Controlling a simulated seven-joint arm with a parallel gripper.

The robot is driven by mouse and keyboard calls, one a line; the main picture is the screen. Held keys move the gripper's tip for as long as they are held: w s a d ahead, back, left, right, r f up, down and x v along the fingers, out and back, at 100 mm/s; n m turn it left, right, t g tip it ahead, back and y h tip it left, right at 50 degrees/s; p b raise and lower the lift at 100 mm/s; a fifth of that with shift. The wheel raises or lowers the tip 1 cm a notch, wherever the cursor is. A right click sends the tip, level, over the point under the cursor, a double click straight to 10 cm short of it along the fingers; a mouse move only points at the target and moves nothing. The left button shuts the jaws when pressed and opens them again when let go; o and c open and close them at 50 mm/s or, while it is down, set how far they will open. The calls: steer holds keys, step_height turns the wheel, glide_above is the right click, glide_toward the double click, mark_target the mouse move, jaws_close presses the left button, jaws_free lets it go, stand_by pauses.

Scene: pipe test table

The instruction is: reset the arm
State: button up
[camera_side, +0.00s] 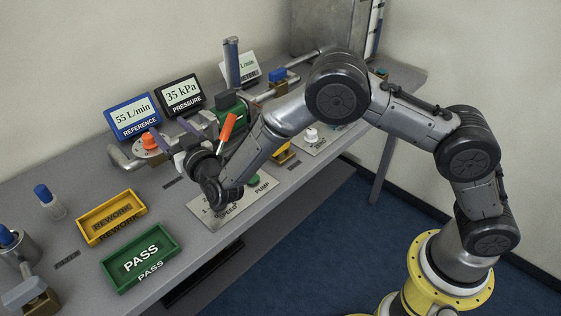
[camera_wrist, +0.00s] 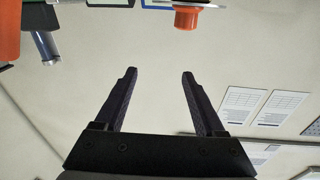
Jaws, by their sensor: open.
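My gripper (camera_side: 174,134) is over the pipe test table (camera_side: 75,187) in the side view, near an orange knob (camera_side: 150,140). In the wrist view my gripper (camera_wrist: 159,73) has its two dark fingers spread wide, with nothing between them. An orange knob (camera_wrist: 186,18) shows at the top of that view, beyond the fingertips. I cannot tell the exact gap between the fingers and the knob in the side view.
Behind are the blue reference display (camera_side: 132,115) and the black pressure display (camera_side: 181,95). An orange lever (camera_side: 228,127) stands close beside my arm. The yellow REWORK tray (camera_side: 98,205) and green PASS tray (camera_side: 113,276) lie at front left. Posters (camera_wrist: 260,107) hang on the wall.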

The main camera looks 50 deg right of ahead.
steer(key=s+d+r+m+t+h, duration=0.1)
steer(key=d+r, duration=0.5)
steer(key=r, duration=0.5)
steer(key=s+d+r+m+t+h, duration=0.1)
steer(key=d+r, duration=0.5)
steer(key=r, duration=0.4)
steer(key=s+d+r+n+g+y, duration=0.25)
steer(key=s+d+r, duration=0.35)
steer(key=s+r, duration=0.4)
steer(key=s+d+f+g, duration=0.2)
steer(key=s+f+g, duration=0.4)
steer(key=s+f, duration=0.5)
steer(key=s+d+f+n+g+y, duration=0.1)
steer(key=s+f+g, duration=0.5)
steer(key=s+f, duration=0.6)
steer(key=s+d, duration=0.1)
steer(key=s, duration=0.8)
steer(key=shift+s+d+f, duration=0.15)
steer(key=shift+s+f, duration=0.1)
steer(key=shift+f, duration=0.05)
steer(key=shift+g, duration=0.25)
